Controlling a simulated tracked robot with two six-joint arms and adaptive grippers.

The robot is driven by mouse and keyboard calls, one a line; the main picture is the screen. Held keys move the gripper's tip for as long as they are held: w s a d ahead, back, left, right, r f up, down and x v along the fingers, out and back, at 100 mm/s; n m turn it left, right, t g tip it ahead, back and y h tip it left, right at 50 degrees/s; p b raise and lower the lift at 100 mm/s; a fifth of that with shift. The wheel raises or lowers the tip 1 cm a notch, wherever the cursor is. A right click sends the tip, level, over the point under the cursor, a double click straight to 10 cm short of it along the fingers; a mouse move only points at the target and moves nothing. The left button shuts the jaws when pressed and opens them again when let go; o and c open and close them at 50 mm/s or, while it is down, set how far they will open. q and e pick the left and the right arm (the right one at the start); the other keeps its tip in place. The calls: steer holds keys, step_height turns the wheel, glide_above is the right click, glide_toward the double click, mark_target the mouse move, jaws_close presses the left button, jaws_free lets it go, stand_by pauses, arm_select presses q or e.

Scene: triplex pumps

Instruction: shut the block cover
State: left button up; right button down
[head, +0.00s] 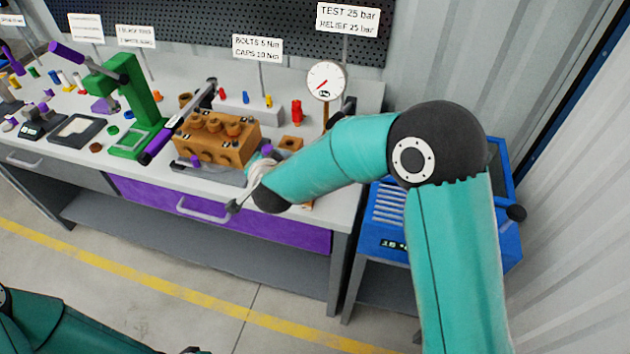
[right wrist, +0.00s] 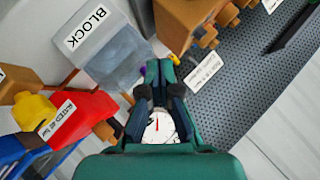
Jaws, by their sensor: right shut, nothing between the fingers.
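A grey box-like piece with a white BLOCK label (right wrist: 88,28) shows at the upper left of the right wrist view. Its lower part (right wrist: 118,58) is bluish grey, close to my fingertips. I cannot tell whether this is the cover or how far open it stands. In the head view the orange-brown pump block (head: 215,140) sits on the bench with round caps on top. My right gripper (right wrist: 158,75) is shut and empty, its tips beside the grey piece; contact is unclear. In the head view my forearm mostly hides it at the block's right end. My left gripper is out of view.
A pressure gauge (head: 326,80) stands behind my right forearm. A green press (head: 132,100) is left of the block. A blue cabinet (head: 385,225) stands right of the bench. A red part with a yellow knob (right wrist: 75,120) is at the left of the wrist view.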

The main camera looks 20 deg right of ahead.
steer(key=shift+w+a+f, duration=0.35)
steer(key=shift+f, duration=0.1)
stand_by(0.5)
